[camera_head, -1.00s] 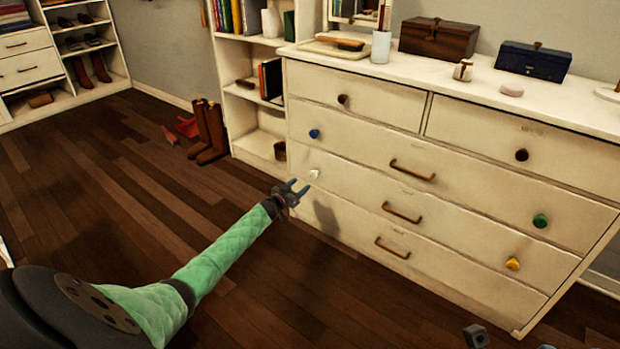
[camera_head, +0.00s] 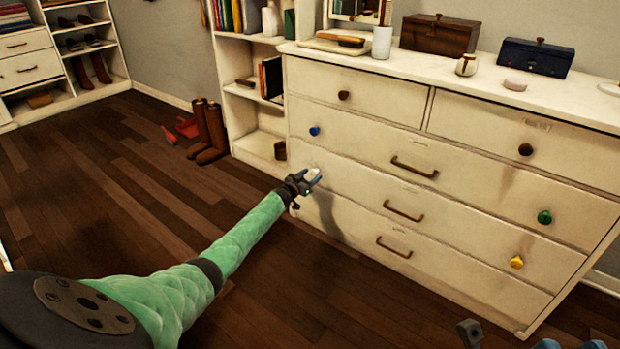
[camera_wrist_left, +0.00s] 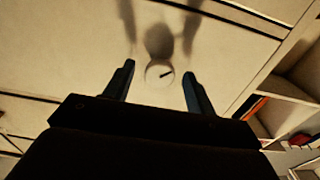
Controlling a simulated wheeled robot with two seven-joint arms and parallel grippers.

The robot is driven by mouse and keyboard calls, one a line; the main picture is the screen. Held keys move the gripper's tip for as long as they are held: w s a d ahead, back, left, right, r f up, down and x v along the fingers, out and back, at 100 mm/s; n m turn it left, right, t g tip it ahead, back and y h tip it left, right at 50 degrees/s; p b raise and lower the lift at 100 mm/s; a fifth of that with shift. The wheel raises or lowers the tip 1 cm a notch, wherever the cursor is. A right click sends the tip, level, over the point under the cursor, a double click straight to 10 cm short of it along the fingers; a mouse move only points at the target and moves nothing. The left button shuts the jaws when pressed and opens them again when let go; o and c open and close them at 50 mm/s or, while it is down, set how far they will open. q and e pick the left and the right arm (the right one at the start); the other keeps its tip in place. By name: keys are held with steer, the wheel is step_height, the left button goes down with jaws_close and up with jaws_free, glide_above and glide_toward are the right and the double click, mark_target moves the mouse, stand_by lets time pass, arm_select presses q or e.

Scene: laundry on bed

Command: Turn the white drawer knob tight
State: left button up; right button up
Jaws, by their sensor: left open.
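The white drawer knob (camera_wrist_left: 155,74) is on the left side of the dresser's third-row drawer. In the left wrist view it is round and pale with a short dark mark on its face. My left gripper (camera_head: 311,179) is open at the drawer front and largely covers the knob in the head view. In the left wrist view its two fingers (camera_wrist_left: 159,70) stand on either side of the knob, with visible gaps. Grey and blue parts (camera_head: 470,333) at the bottom right edge of the head view seem to be my right gripper, mostly cut off.
The cream dresser (camera_head: 350,128) also has a blue knob (camera_head: 314,131), a green knob (camera_head: 544,217), a yellow knob (camera_head: 516,262) and brown handles. A white shelf (camera_head: 257,144) and brown boots (camera_head: 211,132) stand to the left. The wooden floor in front is clear.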

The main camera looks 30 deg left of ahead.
arm_select(q)
steer(key=shift+c, duration=0.5)
steer(key=c, duration=0.9)
steer(key=shift+m, duration=0.4)
